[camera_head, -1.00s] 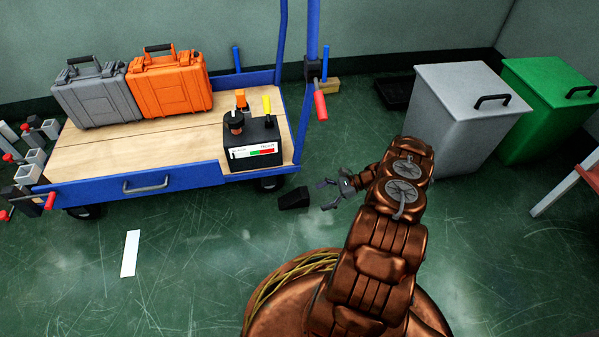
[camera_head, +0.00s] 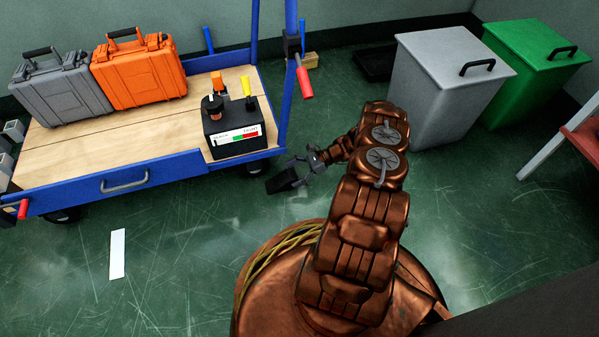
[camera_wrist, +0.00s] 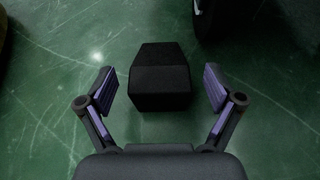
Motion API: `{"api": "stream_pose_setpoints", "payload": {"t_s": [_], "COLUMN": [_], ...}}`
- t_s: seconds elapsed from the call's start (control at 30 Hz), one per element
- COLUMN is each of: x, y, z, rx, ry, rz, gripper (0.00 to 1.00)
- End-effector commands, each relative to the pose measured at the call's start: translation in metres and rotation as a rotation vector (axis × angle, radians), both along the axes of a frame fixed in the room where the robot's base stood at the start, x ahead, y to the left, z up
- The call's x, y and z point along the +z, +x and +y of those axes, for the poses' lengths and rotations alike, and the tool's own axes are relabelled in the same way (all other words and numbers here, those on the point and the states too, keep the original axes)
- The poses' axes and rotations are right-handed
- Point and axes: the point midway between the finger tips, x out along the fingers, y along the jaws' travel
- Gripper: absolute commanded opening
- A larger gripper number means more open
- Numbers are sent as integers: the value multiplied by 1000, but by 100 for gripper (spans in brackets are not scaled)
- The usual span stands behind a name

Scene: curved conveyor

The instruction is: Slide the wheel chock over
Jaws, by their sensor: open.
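The black wheel chock (camera_head: 281,181) lies on the green floor, just in front of the cart's right front corner. In the wrist view the chock (camera_wrist: 159,78) is a dark wedge with its near end between the open fingertips. My gripper (camera_head: 302,172) is low at the floor, at the right side of the chock. In the wrist view my gripper (camera_wrist: 160,90) is open, with a gap of floor showing on each side of the chock. The chock's underside is hidden.
The blue-framed cart (camera_head: 124,179) stands left, carrying cases and a black box (camera_head: 233,125). A dark wheel (camera_wrist: 216,20) is close beyond the chock at upper right. Grey (camera_head: 445,95) and green bins stand right. A white floor strip (camera_head: 117,254) lies left; front floor is clear.

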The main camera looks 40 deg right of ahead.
Motion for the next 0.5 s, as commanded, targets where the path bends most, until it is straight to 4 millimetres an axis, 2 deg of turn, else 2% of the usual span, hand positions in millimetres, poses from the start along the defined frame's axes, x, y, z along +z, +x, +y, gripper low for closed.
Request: {"api": "stream_pose_setpoints", "payload": {"t_s": [0.23,0.5], "x": [-12,-15], "y": [10,13], "z": [23,32], "rx": [1,0], "ry": [-2,-1], "rz": [-1,0], "gripper": [92,92]}}
